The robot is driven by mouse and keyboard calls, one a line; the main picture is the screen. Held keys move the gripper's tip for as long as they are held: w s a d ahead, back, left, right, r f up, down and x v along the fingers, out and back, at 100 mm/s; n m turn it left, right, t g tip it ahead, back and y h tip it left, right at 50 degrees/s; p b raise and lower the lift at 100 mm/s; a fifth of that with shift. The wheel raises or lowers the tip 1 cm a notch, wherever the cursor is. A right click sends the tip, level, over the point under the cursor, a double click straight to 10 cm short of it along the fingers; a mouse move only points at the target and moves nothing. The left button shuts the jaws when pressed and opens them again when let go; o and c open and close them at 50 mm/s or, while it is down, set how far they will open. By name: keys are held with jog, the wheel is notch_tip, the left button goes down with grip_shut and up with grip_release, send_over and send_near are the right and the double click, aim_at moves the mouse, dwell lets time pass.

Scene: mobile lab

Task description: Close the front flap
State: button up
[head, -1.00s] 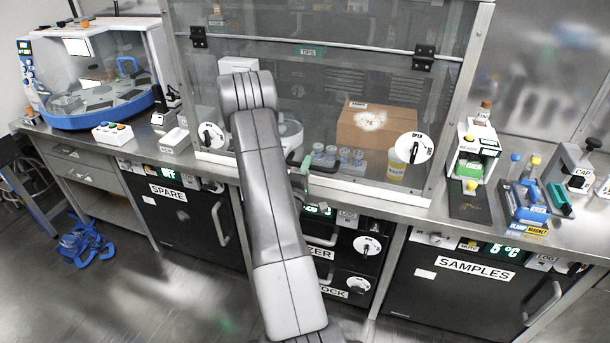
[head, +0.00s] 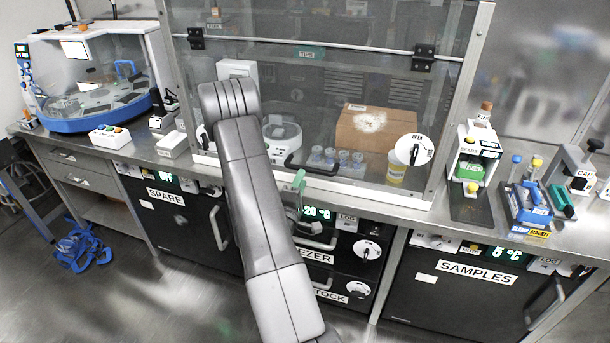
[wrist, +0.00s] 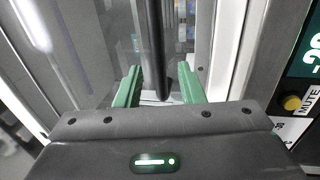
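The front flap (head: 330,90) is the clear panel of the hood. It hangs from dark hinges along its top and covers most of the opening; I cannot tell whether its lower edge is flush. Its dark bar handle (head: 318,170) is low on the panel. My gripper (head: 298,182) is at the handle's left end, partly behind my arm in the head view. In the wrist view my gripper (wrist: 160,88) has its green fingers apart, with the dark handle bar (wrist: 155,45) in line between them and gaps on both sides.
Round knobs sit on the flap, the right one (head: 413,150) marked OPEN. A cardboard box (head: 375,130) and several bottles stand behind the panel. Below are the freezer drawers (head: 325,255) and the samples fridge (head: 465,290). A bead dispenser (head: 472,165) stands right of the hood.

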aim_at(306, 168)
jog(key=b+v, duration=0.1)
jog(key=v, duration=0.7)
jog(key=shift+w+d, duration=0.1)
jog(key=shift+w, duration=0.05)
jog(key=p+x, duration=0.3)
jog(key=x, duration=1)
jog(key=shift+r, duration=0.1)
jog(key=shift+w+r+p, duration=0.15)
jog(key=shift+w+p, duration=0.05)
jog(key=shift+p, duration=0.15)
jog(key=shift+s+a+p, duration=0.2)
jog(key=shift+s+p, duration=0.15)
jog(key=shift+s, duration=0.1)
